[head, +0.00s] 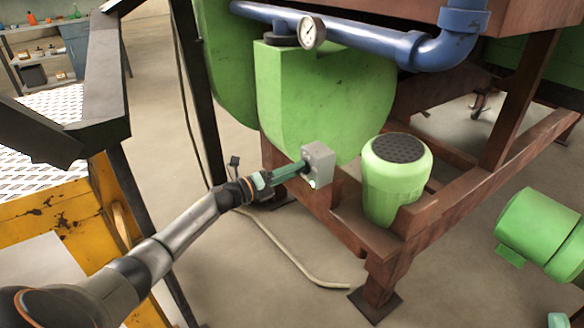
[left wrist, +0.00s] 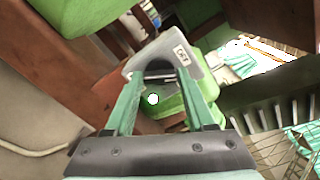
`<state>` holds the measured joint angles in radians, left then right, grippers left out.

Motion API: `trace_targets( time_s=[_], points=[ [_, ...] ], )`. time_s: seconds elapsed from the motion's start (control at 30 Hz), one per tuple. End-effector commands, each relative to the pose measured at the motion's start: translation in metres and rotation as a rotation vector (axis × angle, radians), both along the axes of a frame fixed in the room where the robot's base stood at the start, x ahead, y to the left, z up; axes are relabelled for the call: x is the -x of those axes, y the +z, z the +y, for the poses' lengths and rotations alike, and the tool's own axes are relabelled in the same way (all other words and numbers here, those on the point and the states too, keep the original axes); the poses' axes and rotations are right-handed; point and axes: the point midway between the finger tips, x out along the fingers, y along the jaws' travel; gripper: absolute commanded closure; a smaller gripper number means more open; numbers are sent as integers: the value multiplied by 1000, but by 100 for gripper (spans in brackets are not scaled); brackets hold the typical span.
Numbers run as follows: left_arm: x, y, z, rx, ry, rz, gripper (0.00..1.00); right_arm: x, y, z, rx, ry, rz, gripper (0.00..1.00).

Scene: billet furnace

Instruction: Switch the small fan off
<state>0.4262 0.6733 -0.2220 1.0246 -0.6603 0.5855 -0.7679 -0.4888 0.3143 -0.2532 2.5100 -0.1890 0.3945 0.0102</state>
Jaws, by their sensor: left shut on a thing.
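The small fan (head: 393,190) is a green upright housing with a dark round grille on top, standing on the rusty frame. A grey switch box (head: 319,163) sits on the frame left of it. My left gripper (head: 304,168) has its green fingers at the box's front face, shut on a part of it. In the left wrist view, the grey box (left wrist: 174,50) with a small printed label lies between and beyond the fingertips (left wrist: 162,76). The gripped switch part is mostly hidden. A small pale lamp shows low on the box. A teal sliver at the head view's bottom right may be my right gripper (head: 558,321).
A blue pipe (head: 370,38) with a round gauge (head: 312,32) runs above a large green housing (head: 305,95). A green motor (head: 540,232) is at the right. A pale hose (head: 300,262) lies on the floor. A yellow platform (head: 50,222) stands left.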

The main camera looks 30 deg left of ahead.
Motion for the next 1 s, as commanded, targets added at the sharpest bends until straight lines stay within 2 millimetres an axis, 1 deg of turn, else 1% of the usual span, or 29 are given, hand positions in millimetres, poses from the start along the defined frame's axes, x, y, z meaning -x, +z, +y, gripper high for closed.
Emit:
trace_targets(
  time_s=[0.03,0.1,0.3,0.5,0.7,1.0],
  points=[
    [0,2,0,43,1,19,100,0,5,0,-1,1,0,55],
    [0,2,0,102,1,44,100,0,9,-1,-4,3,-1,55],
    [0,1,1,261,0,108,100,0,17,-2,-14,5,-3,55],
    [0,0,1,382,1,158,100,1,24,-3,-18,6,-8,55],
    [0,-1,1,459,1,191,100,1,27,-3,-14,4,-14,55],
    [0,-2,1,502,1,208,100,1,29,-4,-16,-2,-18,55]
  ],
)
